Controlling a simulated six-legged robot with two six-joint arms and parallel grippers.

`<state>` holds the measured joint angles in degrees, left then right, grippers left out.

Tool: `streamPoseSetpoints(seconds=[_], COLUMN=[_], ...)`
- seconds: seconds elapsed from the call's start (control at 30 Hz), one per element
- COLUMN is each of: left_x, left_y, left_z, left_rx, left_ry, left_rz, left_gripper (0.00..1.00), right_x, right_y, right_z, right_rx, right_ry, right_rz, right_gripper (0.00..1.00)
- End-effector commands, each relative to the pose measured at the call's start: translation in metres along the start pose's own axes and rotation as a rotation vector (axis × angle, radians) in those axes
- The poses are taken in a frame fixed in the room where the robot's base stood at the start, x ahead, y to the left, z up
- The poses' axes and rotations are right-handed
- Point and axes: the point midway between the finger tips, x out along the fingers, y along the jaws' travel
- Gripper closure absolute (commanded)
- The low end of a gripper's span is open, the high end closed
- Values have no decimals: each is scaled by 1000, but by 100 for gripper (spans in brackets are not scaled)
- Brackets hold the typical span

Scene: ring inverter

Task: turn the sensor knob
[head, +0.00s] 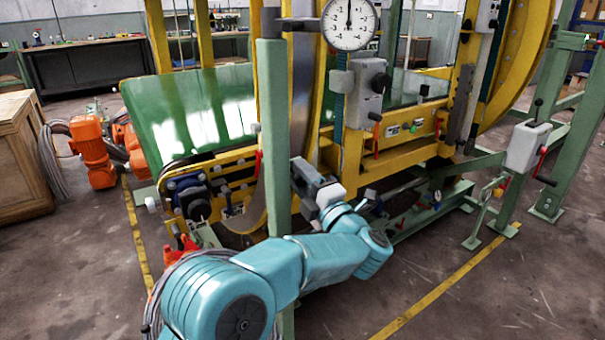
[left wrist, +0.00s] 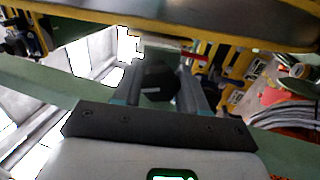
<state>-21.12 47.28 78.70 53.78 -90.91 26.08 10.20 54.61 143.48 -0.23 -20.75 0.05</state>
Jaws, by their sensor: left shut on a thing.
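My left gripper (head: 308,182) reaches up beside the green upright post (head: 272,140) at the middle of the head view. In the left wrist view, the two dark fingers of this gripper (left wrist: 164,98) are closed around a dark, faceted knob (left wrist: 157,78), which I take to be the sensor knob. The knob sits against a green beam. In the head view I cannot make the knob out behind the fingers. My right gripper is in neither view.
A round dial gauge (head: 349,20) stands above the gripper. A green conveyor belt (head: 190,115) and yellow machine frame lie behind. Floor at front right is clear.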

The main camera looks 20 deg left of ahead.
Motion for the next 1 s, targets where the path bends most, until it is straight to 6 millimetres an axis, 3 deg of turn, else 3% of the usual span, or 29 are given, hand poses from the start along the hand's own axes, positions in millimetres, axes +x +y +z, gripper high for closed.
streamPoseSetpoints(seconds=[0.4,1.0], left_x=[-1,-1], left_y=[2,0], left_z=[2,2], left_rx=[224,273], left_ry=[-6,-8], left_rz=[2,1], left_gripper=[88,88], right_x=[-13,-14], right_y=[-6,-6], right_z=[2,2], right_rx=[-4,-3], right_ry=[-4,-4], right_rz=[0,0], right_gripper=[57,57])
